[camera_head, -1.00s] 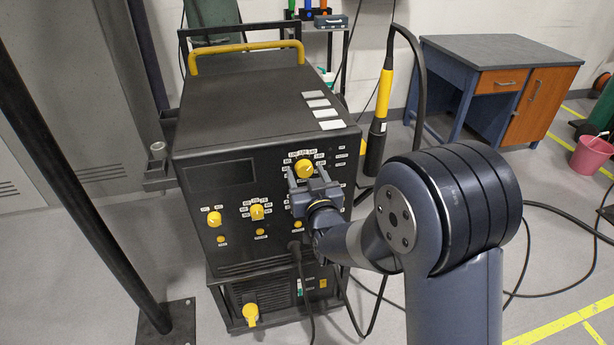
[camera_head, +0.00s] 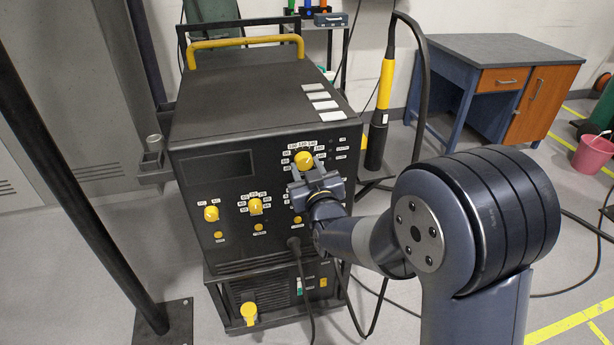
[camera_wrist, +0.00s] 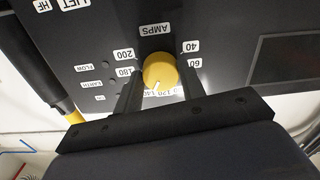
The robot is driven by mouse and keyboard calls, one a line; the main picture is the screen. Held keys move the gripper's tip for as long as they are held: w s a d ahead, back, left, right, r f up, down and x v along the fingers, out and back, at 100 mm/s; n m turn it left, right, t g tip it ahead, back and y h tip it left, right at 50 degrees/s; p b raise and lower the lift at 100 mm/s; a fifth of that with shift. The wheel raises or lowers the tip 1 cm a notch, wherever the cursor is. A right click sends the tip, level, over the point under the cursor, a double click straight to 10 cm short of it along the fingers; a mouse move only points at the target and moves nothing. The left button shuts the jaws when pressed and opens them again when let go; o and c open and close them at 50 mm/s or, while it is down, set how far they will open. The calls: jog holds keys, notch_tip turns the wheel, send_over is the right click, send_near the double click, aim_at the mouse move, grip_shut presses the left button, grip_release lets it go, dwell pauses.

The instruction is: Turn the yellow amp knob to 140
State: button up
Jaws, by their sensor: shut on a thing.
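The yellow amp knob (camera_head: 303,158) is at the upper right of the black machine's front panel, with white number labels around it. In the wrist view the knob (camera_wrist: 158,68) sits between my two dark fingers, under an upside-down AMPS label. A white pointer mark on it faces down in the picture, toward labels that seem to include 120 and 140. These are partly cut off, so I cannot tell the exact reading. My gripper (camera_head: 306,168) is shut on the knob, tilted, and hides some labels below it.
The black machine (camera_head: 256,101) has more yellow knobs, including a middle one (camera_head: 256,206) and a left one (camera_head: 211,213), close to my gripper. A cable (camera_head: 302,268) hangs from the panel front. A yellow-and-black torch (camera_head: 385,85) stands at the right side.

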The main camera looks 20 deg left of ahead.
dwell(0.3)
jog(key=o, duration=1)
jog(key=v, duration=1.1)
jog(key=shift+a, duration=0.15)
